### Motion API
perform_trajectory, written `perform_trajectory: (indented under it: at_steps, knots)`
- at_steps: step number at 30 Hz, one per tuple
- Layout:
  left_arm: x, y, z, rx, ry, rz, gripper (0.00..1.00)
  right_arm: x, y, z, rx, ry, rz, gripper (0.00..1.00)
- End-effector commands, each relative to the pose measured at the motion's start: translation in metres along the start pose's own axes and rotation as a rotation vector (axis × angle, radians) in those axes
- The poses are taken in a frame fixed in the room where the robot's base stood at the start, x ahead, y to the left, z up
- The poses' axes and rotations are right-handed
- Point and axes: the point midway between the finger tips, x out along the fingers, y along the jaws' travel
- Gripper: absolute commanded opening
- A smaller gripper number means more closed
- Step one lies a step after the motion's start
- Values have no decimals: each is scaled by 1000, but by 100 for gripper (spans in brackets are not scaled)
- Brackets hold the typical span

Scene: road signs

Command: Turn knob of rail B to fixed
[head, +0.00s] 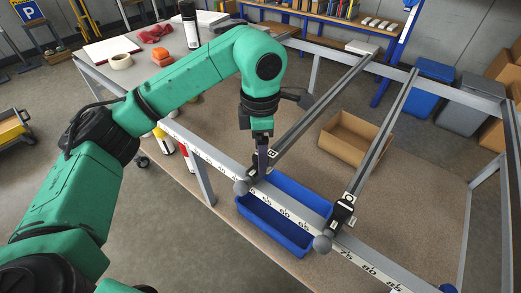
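Two slanting grey rails cross the metal frame. The left rail (322,104) and the right rail (384,135) each end at the front in a dark clamp with a grey round knob. The left rail's knob (241,187) and the right rail's knob (322,243) stand out at the front bar. Small white labels sit by the clamps, too small to read surely, so I cannot tell which rail is B. My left gripper (262,165) points down at the left rail's clamp, just behind and right of its knob. Its fingers are seen edge-on. My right gripper is not in view.
A numbered scale runs along the front bar (222,161). A blue bin (258,218) lies under the bar, and an open cardboard box (352,138) stands behind between the rails. The tabletop right of the rails is clear.

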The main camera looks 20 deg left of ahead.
Motion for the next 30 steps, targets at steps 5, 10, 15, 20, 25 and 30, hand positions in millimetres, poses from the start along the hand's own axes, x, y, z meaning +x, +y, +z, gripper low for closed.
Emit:
perform_trajectory:
  at_steps: [5, 10, 15, 20, 25, 30]
  knots:
    - [1, 0, 0, 0, 2, -2, 77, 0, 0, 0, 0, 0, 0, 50]
    - [-12, 0, 0, -1, 1, 1, 77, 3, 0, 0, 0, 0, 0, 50]
    - [-57, 1, 0, -2, -1, 5, 77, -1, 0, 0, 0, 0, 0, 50]
    - [-108, 0, 0, -1, 0, 5, 77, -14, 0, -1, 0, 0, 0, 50]
    - [-140, 0, 0, -1, 1, 2, 77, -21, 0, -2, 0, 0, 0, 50]
    - [-146, 0, 0, 0, 1, -1, 77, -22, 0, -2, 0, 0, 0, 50]
